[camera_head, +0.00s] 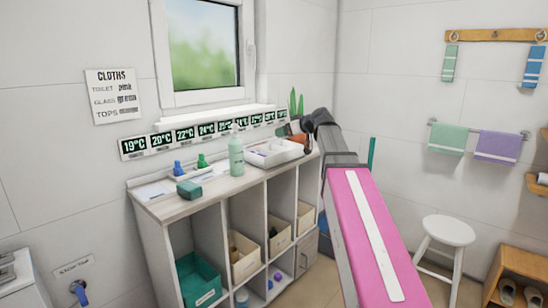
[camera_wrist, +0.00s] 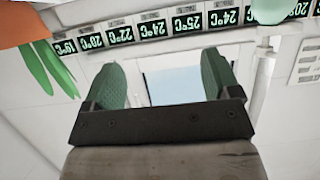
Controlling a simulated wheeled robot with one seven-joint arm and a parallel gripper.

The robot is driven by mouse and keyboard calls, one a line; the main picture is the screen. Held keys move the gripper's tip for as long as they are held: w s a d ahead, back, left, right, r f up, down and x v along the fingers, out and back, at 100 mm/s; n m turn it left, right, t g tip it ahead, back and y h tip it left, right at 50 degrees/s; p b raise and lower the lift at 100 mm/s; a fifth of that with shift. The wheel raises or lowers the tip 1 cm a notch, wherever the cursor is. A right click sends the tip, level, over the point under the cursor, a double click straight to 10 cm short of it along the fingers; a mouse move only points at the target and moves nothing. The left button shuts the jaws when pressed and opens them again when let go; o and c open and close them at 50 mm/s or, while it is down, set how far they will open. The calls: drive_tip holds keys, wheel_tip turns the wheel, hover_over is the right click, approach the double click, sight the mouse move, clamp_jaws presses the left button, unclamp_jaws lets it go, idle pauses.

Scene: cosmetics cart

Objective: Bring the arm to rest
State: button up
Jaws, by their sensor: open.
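My gripper (camera_wrist: 160,70) is open in the wrist view, with its two green-padded fingers spread apart. Nothing is held between them; the pale wall and part of the window show through the gap. In the head view my arm reaches from the lower right to the far end of the shelf unit. My gripper is small and partly hidden there behind the wrist, near the wall, so its fingers are hard to make out.
A wooden-topped shelf unit (camera_head: 160,210) carries a green pump bottle (camera_head: 236,157) and a white tray (camera_head: 274,153). Green leaves (camera_wrist: 45,65) and an orange pot (camera_wrist: 20,15) are close beside my gripper. Temperature labels line the wall. A white stool (camera_head: 449,230) stands right.

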drive_tip(key=s+d+f+m+g+h, duration=0.15)
drive_tip(key=s+f, duration=0.25)
drive_tip(key=f, duration=0.6)
drive_tip(key=s+f+m+g+h, duration=0.2)
drive_tip(key=s+f, duration=0.1)
drive_tip(key=f, duration=0.7)
drive_tip(key=s+d+f+m+g+h, duration=0.15)
drive_tip(key=s+f, duration=0.25)
drive_tip(key=f, duration=0.6)
drive_tip(key=s+d+f+m+g+h, duration=0.2)
drive_tip(key=s+f, duration=0.6)
drive_tip(key=f, duration=0.1)
drive_tip(key=s+d+f+m+g+h, duration=0.2)
drive_tip(key=s+f, duration=0.6)
drive_tip(key=f, duration=0.1)
drive_tip(key=shift+s+d+h, duration=0.2)
drive_tip(key=shift+d+h, duration=0.1)
drive_tip(key=shift+h, duration=0.1)
